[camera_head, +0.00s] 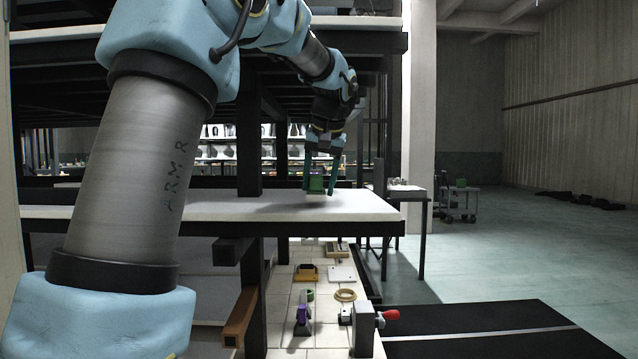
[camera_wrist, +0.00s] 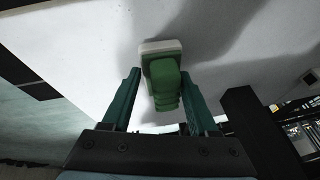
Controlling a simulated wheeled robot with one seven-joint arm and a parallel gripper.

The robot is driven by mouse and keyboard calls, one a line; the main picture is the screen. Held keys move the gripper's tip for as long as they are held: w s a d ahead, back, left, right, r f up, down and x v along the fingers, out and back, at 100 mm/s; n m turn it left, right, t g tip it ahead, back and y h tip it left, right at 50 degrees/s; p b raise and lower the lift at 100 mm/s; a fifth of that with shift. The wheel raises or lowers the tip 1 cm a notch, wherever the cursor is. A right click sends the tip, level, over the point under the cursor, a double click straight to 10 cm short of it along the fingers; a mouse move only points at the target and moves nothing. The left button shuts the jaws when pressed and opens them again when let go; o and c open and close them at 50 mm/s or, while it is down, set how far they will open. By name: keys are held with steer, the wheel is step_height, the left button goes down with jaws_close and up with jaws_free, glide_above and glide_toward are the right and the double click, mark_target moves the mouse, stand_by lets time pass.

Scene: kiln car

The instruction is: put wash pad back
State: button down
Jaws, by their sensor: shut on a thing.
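The wash pad (camera_head: 316,184) has a green grip on a pale base. It is between the fingers of my gripper (camera_head: 323,165), over the right part of the pale shelf (camera_head: 230,207). My gripper is shut on it and points down. In the wrist view the pad's green grip (camera_wrist: 164,78) and whitish base show ahead, between the dark green fingers (camera_wrist: 161,104) and against the pale shelf surface. I cannot tell whether its base touches the shelf or hangs just above it.
A black post (camera_head: 249,140) stands left of my gripper, and a dark upper shelf is overhead. Below, a tiled ledge holds a yellow ring (camera_head: 345,295), a purple tool (camera_head: 303,313), an orange-brown holder (camera_head: 306,273) and a red-knobbed block (camera_head: 365,328).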

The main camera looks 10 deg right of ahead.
steer(key=shift+f+b, duration=0.4)
steer(key=shift+f, duration=0.15)
stand_by(0.5)
steer(key=shift+c, duration=0.5)
jaws_free()
steer(key=shift+r, duration=0.1)
steer(key=shift+p+v, duration=2.6)
steer(key=shift+v, duration=1.3)
steer(key=v, duration=1)
steer(key=shift+r, duration=0.4)
